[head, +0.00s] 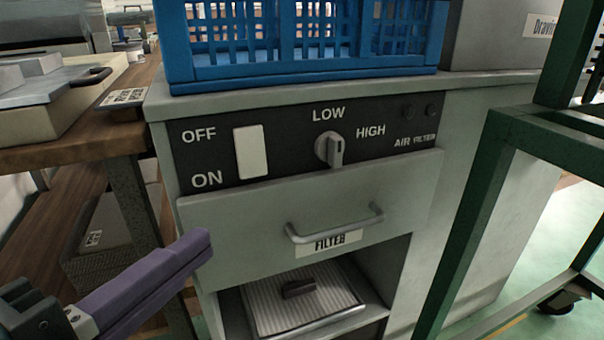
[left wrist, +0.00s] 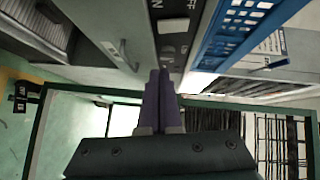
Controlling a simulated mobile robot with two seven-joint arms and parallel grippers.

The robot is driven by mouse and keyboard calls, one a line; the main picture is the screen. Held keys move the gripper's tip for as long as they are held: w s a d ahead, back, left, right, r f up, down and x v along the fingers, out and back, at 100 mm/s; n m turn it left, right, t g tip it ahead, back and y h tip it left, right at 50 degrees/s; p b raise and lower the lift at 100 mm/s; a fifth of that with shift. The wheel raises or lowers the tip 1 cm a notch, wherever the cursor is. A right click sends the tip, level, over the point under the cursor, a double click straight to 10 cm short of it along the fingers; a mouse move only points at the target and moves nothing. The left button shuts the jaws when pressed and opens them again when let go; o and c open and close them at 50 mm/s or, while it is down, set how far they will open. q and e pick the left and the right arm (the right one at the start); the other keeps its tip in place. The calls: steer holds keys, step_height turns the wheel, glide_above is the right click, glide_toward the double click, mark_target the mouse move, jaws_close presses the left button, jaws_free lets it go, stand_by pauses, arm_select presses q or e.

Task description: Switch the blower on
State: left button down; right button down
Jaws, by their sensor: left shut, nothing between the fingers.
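The blower's dark control panel (head: 285,150) is on the front of a grey cabinet. A white rocker switch (head: 250,152) sits upright between the OFF label (head: 199,134) above and the ON label (head: 207,179) below; I cannot tell which end is pressed in. The switch also shows in the left wrist view (left wrist: 172,26). A grey knob (head: 330,150) is right of it, by LOW and HIGH. My left gripper (head: 203,245), with purple fingers, is shut and empty, below and left of the switch and apart from it. Its fingers also show in the left wrist view (left wrist: 160,85). My right gripper is out of view.
A drawer with a bar handle (head: 335,228) is below the panel, above a shelf holding a ribbed filter (head: 290,312). A blue crate (head: 310,72) stands on the cabinet. A green frame (head: 475,190) is at right, a wooden table (head: 75,150) at left.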

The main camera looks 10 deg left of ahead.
arm_select(q)
glide_toward(265, 175)
steer(key=w+d, duration=0.3)
steer(key=shift+w+a+f+b, duration=0.15)
steer(key=shift+w+a+b, duration=0.1)
steer(key=shift+w+b, duration=0.15)
steer(key=shift+w+a+f+b, duration=0.2)
steer(key=shift+w+a+b, duration=0.1)
steer(key=shift+w, duration=0.1)
steer(key=shift+w+a, duration=0.35)
steer(key=shift+w, duration=0.1)
